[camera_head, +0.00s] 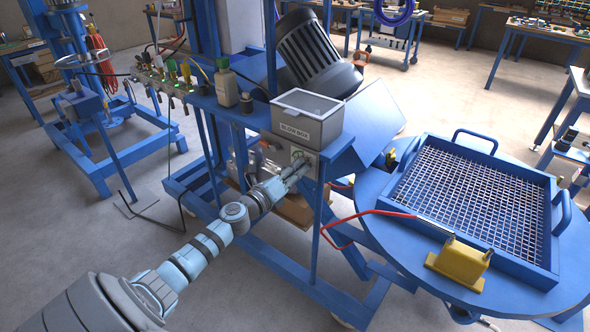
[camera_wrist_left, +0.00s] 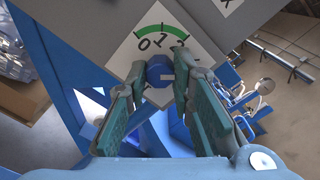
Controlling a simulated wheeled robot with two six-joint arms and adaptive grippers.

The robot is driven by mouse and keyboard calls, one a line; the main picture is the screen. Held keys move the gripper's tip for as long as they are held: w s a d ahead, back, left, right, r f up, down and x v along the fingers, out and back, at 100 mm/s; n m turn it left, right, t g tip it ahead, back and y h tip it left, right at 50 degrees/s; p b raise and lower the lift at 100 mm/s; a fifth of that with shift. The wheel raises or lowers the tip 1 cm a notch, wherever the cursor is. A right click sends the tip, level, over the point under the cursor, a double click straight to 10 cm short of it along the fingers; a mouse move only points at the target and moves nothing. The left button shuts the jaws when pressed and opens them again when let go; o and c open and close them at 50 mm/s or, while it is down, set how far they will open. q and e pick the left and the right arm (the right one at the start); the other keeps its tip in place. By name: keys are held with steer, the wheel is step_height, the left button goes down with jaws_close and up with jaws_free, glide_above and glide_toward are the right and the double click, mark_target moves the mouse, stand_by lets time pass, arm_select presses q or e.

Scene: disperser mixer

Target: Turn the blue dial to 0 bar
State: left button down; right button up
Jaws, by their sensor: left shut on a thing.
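The blue dial (camera_wrist_left: 159,69) is a small faceted knob in the middle of a white scale plate (camera_wrist_left: 136,54). The plate has a green arc and the numbers 0, 1 and 2 along its top in the left wrist view. My left gripper (camera_wrist_left: 160,82) is shut on the dial, with one teal-padded finger on each side. I cannot tell which number the dial points to. In the head view my left gripper (camera_head: 294,172) reaches the panel under the blow box, where its fingers mostly hide the dial. My right gripper is not in view.
The grey blow box (camera_head: 306,117) sits just above the panel. A blue frame post (camera_head: 318,230) stands close to the right of my left arm. A bottle (camera_head: 226,87) stands left of the box. A round blue table (camera_head: 372,218) with a mesh tray (camera_head: 425,237) is at right.

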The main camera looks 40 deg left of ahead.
arm_select(q)
steer(key=n+p, duration=0.1)
steer(key=n, duration=0.8)
steer(key=shift+n, duration=0.3)
stand_by(0.4)
steer(key=c, duration=1.4)
jaws_free()
